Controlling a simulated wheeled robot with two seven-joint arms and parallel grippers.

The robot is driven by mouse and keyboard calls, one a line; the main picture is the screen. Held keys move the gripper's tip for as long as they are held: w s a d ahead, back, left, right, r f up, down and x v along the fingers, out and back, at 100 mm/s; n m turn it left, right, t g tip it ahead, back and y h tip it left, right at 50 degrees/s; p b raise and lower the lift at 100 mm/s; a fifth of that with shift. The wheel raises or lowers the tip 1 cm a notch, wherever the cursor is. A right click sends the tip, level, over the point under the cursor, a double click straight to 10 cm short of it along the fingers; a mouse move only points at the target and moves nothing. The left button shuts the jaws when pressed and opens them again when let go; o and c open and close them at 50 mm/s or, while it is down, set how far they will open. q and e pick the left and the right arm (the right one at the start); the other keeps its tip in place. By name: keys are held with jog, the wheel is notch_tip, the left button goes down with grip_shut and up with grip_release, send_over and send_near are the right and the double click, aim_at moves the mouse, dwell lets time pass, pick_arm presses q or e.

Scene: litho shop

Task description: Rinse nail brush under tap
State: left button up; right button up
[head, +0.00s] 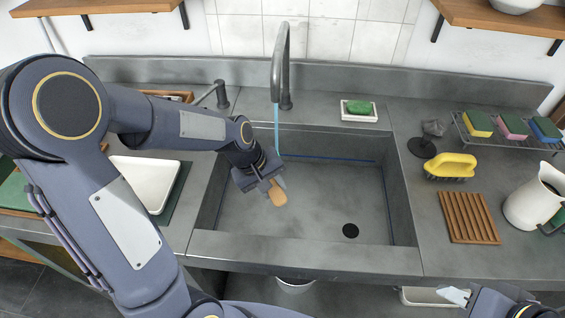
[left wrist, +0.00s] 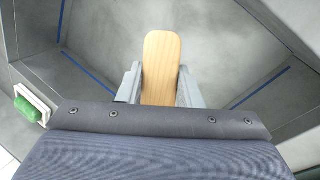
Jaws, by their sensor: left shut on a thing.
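The nail brush (head: 278,194) has a tan wooden back. It also shows in the left wrist view (left wrist: 161,62), between the two fingers. My left gripper (head: 268,187) is shut on it and holds it over the left part of the sink (head: 310,213). The bristles are hidden. The grey tap (head: 280,62) arches at the back of the sink. A thin blue stream (head: 276,130) comes down from its spout, behind and above the brush in the picture. I cannot tell whether it touches the brush. My right gripper (head: 455,296) is partly in view at the bottom right, away from the sink.
A green soap (head: 359,107) lies on a white dish behind the sink. Right of the sink are a yellow brush (head: 451,165), a slatted wooden board (head: 468,217), a white jug (head: 532,196) and a rack of sponges (head: 513,126). A white tray (head: 146,183) lies left.

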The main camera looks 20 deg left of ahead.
pick_arm(q)
jog(key=s+r+p, duration=0.3)
jog(key=s, duration=0.1)
jog(key=shift+s+a+r, duration=0.15)
jog(key=shift+s+r, duration=0.2)
jog(key=shift+r, duration=0.05)
dwell(0.6)
